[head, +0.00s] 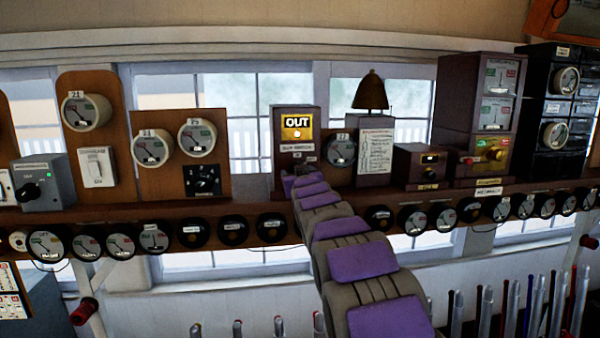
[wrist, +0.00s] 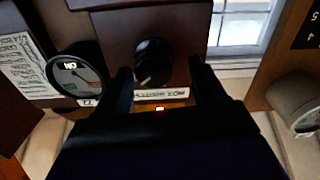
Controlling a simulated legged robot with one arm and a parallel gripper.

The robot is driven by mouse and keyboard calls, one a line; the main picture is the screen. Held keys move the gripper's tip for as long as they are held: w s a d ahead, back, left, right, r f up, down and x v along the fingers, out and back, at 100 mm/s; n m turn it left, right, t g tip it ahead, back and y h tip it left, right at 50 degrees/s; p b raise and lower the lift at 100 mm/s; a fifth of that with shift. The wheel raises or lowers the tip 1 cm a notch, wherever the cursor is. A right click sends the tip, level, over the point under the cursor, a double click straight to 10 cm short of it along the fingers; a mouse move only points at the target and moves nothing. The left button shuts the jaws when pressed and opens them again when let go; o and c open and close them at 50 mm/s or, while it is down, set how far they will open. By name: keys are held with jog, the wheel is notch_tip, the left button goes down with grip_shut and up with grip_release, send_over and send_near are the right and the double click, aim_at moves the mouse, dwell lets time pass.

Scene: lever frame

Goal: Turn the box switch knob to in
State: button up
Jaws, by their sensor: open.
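The box switch is a dark brown wooden box (head: 297,136) on the shelf in the head view. Its lit yellow window (head: 297,122) reads OUT, with a small light below it. In the wrist view, which is upside down, the round black knob (wrist: 153,62) with a pale pointer line sits beside the white name label (wrist: 158,95). My gripper (wrist: 160,67) is open, one finger to each side of the knob. I cannot tell whether either finger touches it. In the head view my arm's end hides the knob.
A dial gauge (head: 341,149) and a brass bell (head: 370,92) on its box stand just right of the box switch. A wooden panel with gauges (head: 181,151) stands to the left. The shelf edge (head: 250,206) with a row of dials runs below.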

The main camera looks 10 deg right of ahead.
jog(key=shift+w+a+f, duration=0.15)
jog(key=shift+w, duration=0.4)
jog(key=shift+w+a+f, duration=0.15)
jog(key=shift+w, duration=0.35)
jog(key=shift+s+d+r, duration=0.15)
jog(key=shift+s+d, duration=0.05)
jog(key=shift+d, duration=0.2)
jog(key=shift+w+d, duration=0.1)
jog(key=shift+d, duration=0.6)
jog(key=shift+c, duration=1.1)
jog(key=shift+a, duration=0.6)
jog(key=c, duration=0.5)
jog(key=shift+d, duration=0.2)
jog(key=c, duration=0.3)
